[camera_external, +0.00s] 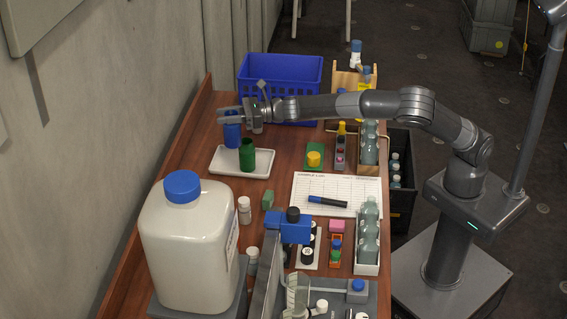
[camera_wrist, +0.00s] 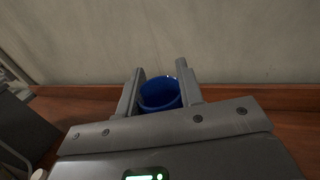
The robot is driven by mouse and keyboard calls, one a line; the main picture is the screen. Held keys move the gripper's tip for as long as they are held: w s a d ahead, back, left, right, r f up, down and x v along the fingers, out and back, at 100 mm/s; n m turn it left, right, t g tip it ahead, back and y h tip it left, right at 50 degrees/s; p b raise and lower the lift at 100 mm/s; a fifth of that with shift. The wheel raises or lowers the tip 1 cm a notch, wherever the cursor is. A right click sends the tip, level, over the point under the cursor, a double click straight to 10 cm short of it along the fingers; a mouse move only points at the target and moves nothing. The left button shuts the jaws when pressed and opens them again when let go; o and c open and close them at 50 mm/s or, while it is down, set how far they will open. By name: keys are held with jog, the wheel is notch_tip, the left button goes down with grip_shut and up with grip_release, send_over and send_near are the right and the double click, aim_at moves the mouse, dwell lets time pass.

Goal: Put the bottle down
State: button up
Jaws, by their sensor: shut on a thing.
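My gripper (camera_external: 232,114) reaches over the far left of the wooden table, shut on a blue bottle (camera_external: 232,136). In the wrist view the round blue rim of the bottle (camera_wrist: 158,96) sits between the two fingers of my gripper (camera_wrist: 160,82). The bottle looks upright and hangs below the fingers. Its lower end shows at the back left of a white tray (camera_external: 224,166); I cannot tell whether it touches the tray. A dark green, open-topped container (camera_external: 247,156) stands on the tray, just right and in front of the blue bottle.
A blue basket (camera_external: 281,72) stands behind my gripper. A large white jug with a blue cap (camera_external: 190,240) fills the front left. A white sheet with a marker (camera_external: 335,192) and crates of clear bottles (camera_external: 368,150) lie to the right. The table's left edge has a raised rim.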

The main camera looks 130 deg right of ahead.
jog(key=s+d+m+g+h, duration=0.1)
jog(key=s+d, duration=0.6)
jog(key=s, duration=0.4)
jog(key=s+d+m+g+h, duration=0.1)
jog(key=s+d+h, duration=0.1)
jog(key=s+d, duration=0.75)
jog(key=w+a+f, duration=0.3)
jog(key=w+f, duration=0.1)
jog(key=f, duration=0.4)
jog(key=w+a+f, duration=0.3)
jog(key=w+f, duration=0.2)
jog(key=f, duration=0.3)
jog(key=shift+w+t+y, duration=0.25)
jog(key=shift+t+y, duration=0.05)
jog(key=shift+f, duration=0.15)
jog(key=o, duration=0.9)
